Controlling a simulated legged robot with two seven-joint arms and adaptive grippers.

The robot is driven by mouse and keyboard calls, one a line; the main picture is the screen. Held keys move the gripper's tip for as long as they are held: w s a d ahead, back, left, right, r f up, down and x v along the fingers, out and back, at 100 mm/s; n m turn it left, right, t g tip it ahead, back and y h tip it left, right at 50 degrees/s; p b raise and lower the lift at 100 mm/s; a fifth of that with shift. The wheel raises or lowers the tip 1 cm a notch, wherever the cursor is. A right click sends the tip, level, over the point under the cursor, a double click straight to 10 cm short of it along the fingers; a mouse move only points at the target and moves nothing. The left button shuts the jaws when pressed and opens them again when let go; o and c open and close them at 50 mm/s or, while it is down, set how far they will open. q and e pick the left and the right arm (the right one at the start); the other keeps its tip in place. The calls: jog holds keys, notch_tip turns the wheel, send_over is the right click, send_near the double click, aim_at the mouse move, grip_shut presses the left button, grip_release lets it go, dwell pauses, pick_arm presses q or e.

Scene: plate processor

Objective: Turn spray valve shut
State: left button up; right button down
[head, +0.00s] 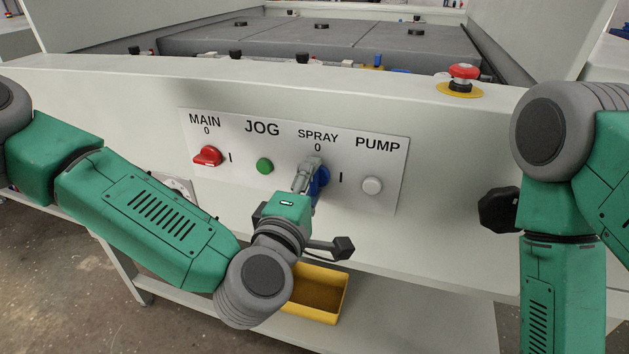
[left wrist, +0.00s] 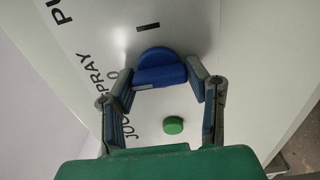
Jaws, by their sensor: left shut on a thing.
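The blue spray valve knob (head: 321,180) sits on the white control panel (head: 392,197) under the label SPRAY, with 0 above it and I to its right. My left gripper (head: 311,174) is at the knob and partly covers it in the head view. In the left wrist view the blue knob (left wrist: 160,68) lies between the two fingers of my left gripper (left wrist: 163,82), which is shut on it. The fingers hide part of its sides, and I cannot tell exactly which mark it points to. My right gripper is not in view; only the right arm shows.
On the panel are the red MAIN switch (head: 207,156), the green JOG button (head: 265,166) and the white PUMP button (head: 372,186). An emergency stop (head: 462,78) stands on the ledge above. A yellow bin (head: 320,292) sits on the lower shelf (head: 420,320).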

pick_arm(q)
jog(key=shift+s+a+f, duration=0.1)
jog(key=shift+f, duration=0.25)
jog(key=o, duration=0.9)
jog(key=shift+o, duration=1.3)
jog(key=shift+a, duration=0.1)
jog(key=shift+a+r, duration=0.1)
jog(key=shift+r, duration=0.05)
jog(key=v, duration=1.2)
